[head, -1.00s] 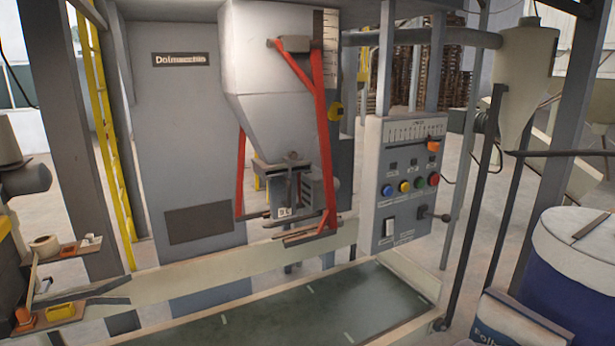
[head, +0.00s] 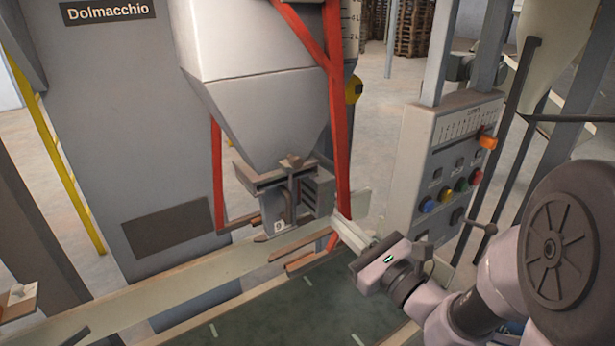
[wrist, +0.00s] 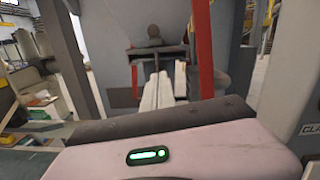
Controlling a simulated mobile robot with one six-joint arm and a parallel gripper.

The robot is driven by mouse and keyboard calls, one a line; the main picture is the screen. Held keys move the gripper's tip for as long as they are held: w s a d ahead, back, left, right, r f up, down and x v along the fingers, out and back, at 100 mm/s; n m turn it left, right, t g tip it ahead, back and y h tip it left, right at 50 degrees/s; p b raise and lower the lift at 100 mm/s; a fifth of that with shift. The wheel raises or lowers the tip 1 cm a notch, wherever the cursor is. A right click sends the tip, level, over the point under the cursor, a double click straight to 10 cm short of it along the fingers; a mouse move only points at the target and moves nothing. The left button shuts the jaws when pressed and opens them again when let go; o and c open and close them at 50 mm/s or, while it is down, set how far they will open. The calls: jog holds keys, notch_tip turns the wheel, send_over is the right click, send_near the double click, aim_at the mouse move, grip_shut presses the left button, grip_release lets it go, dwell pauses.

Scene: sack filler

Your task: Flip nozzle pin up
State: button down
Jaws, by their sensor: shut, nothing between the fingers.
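The filler nozzle (head: 277,200) hangs under the grey hopper (head: 262,105), between red frame bars. I cannot tell for sure which part is the pin. My gripper (head: 342,224) is right of the nozzle and nearer to me, apart from it, beside the right red bar. In the wrist view its pale fingers (wrist: 166,84) are together, with nothing held.
The right red bar (head: 338,140) stands close to my fingers. A control panel (head: 452,165) with coloured buttons and a lever stands to the right. A pale rail (head: 150,285) and a dark green bed (head: 300,300) lie below. The bed is clear.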

send_near(292, 169)
notch_tip(292, 169, down, 3)
jog(key=w+a, duration=0.1)
jog(key=w, duration=0.2)
jog(key=r, duration=0.1)
jog(key=a+r, duration=0.1)
jog(key=r, duration=0.1)
jog(key=shift+w+a+r+p, duration=0.2)
jog(key=shift+w+a+p, duration=0.15)
jog(key=shift+w, duration=0.15)
jog(key=shift+r, duration=0.15)
notch_tip(292, 169, up, 4)
jog(key=p, duration=0.3)
